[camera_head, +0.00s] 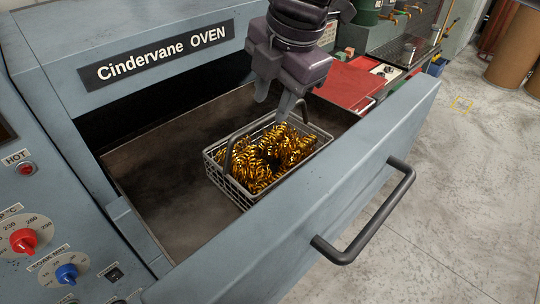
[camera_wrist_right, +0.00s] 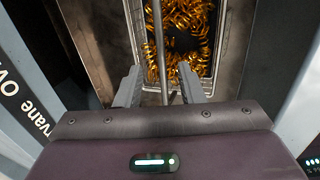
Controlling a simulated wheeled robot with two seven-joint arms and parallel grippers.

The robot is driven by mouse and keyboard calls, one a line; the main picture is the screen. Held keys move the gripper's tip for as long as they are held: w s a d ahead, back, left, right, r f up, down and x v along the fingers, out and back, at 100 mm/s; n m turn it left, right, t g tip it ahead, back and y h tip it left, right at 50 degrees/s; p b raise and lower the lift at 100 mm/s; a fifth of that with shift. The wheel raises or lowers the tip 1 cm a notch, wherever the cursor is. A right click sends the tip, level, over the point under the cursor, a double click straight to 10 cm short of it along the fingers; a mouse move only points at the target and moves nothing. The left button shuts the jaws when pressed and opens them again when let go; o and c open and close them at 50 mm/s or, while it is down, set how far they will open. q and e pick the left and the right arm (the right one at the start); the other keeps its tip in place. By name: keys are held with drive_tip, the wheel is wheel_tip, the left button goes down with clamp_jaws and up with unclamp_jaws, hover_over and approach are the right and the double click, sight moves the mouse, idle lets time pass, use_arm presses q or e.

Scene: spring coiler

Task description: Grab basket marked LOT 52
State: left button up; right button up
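A wire basket (camera_head: 222,182) full of golden coiled springs (camera_head: 265,160) sits in the open drawer of the oven. Its handle (camera_head: 228,150) arches up over the springs. No LOT 52 marking is readable on it. My right gripper (camera_head: 270,112) is above the basket, pointing down close to the handle. In the right wrist view the gripper's two fingers (camera_wrist_right: 161,85) are apart, with the handle bar (camera_wrist_right: 159,45) running between them; I see no finger pressed on it. The basket rim (camera_wrist_right: 222,40) and springs (camera_wrist_right: 186,22) lie beyond. My left gripper is out of view.
The oven drawer front (camera_head: 330,170) with its dark handle (camera_head: 375,215) stands on the near right. The oven face (camera_head: 150,30) rises behind at left. The drawer floor (camera_head: 150,170) left of the basket is bare. A red surface (camera_head: 350,85) lies beyond the drawer.

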sight(271, 114)
drive_tip(key=shift+p+x, duration=0.6)
drive_tip(key=shift+x, duration=0.55)
drive_tip(key=x, duration=0.1)
drive_tip(key=p+x, duration=0.1)
drive_tip(key=x, duration=0.1)
drive_tip(key=shift+w+d+f, duration=0.15)
drive_tip(key=shift+d+f, duration=0.05)
drive_tip(key=shift+f, duration=0.15)
drive_tip(key=shift+w+a+f, duration=0.1)
drive_tip(key=shift+w+f, duration=0.05)
drive_tip(key=shift+f, duration=0.25)
drive_tip(key=shift+r, duration=0.1)
drive_tip(key=shift+c, duration=0.4)
clamp_jaws()
